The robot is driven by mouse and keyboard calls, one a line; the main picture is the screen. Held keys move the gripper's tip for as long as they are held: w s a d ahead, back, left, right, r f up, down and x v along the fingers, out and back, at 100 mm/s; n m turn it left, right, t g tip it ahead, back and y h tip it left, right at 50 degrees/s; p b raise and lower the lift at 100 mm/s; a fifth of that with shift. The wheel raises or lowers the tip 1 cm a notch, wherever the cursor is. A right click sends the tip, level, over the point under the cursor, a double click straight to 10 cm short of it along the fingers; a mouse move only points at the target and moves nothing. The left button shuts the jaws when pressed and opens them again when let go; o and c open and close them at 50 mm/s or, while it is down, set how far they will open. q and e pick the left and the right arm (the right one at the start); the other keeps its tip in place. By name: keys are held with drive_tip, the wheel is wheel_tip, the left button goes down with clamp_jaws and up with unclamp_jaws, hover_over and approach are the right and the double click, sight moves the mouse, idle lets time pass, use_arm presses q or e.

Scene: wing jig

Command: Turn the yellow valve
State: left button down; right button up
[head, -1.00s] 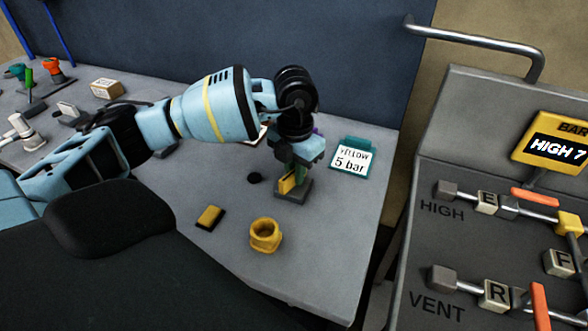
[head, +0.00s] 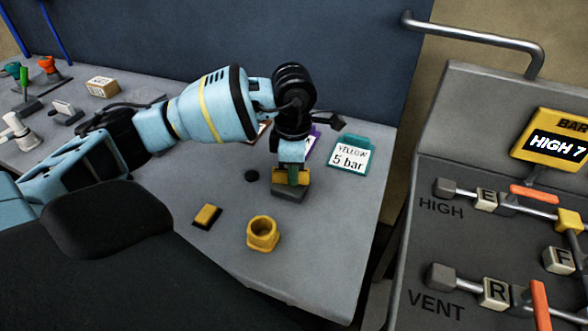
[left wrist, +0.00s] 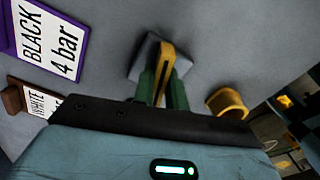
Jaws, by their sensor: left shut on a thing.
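The yellow valve (left wrist: 168,55) is a flat yellow handle on a grey block base (head: 289,192) on the bench. My left gripper (head: 291,176) points down over it, with green fingers on either side of the handle. In the left wrist view the fingers (left wrist: 163,84) are shut on the yellow handle. In the head view the gripper hides most of the handle. My right gripper is not in view.
A yellow hollow fitting (head: 262,234) and a small yellow-topped block (head: 207,215) stand in front on the bench. A teal "YELLOW 5 bar" card (head: 350,155) stands to the right. A control panel (head: 440,312) stands at the right.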

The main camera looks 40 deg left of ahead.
use_arm(q)
drive_tip(key=shift+m+b, duration=0.3)
drive_tip(key=shift+m, duration=1.7)
drive_tip(key=c, duration=1.4)
unclamp_jaws()
drive_tip(key=shift+c, duration=0.2)
wheel_tip(320, 180, up, 8)
drive_tip(key=shift+f, duration=0.1)
drive_tip(key=shift+s, duration=0.1)
